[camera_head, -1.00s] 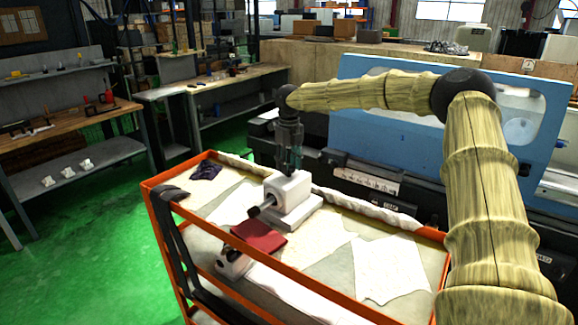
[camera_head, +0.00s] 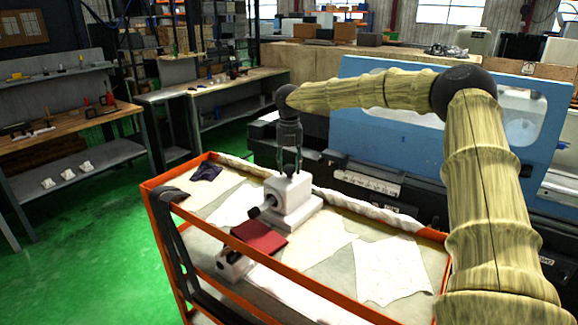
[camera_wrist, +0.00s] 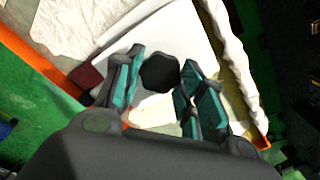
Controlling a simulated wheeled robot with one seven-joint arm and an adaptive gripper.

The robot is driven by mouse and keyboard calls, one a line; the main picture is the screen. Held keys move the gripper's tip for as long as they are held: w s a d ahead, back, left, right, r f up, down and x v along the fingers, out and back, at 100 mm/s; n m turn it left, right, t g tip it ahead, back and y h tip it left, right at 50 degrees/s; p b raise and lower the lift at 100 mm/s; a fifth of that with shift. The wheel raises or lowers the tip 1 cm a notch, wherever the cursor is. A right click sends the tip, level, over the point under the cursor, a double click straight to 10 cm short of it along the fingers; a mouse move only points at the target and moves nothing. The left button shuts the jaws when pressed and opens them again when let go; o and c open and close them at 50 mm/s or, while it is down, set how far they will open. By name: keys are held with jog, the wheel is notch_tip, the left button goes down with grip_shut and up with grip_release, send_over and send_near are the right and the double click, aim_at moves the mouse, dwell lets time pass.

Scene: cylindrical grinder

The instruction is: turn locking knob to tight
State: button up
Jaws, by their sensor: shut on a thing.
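A white block-like device (camera_head: 291,198) stands on the orange cart, with a dark cylinder (camera_head: 257,211) sticking out of its front left side. My gripper (camera_head: 291,172) points straight down over the top of the device. In the wrist view the black faceted locking knob (camera_wrist: 160,73) sits between the teal-padded fingers of my gripper (camera_wrist: 159,88), which are shut on it. The white body (camera_wrist: 150,38) of the device lies below the knob.
Green floor (camera_head: 85,265) is free at the left.

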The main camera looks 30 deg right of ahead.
aim_at(290, 167)
dwell(0.3)
jog(key=o, duration=1)
jog(key=shift+d, duration=0.1)
notch_tip(290, 167, up, 12)
jog(key=shift+f, duration=0.1)
dwell(0.3)
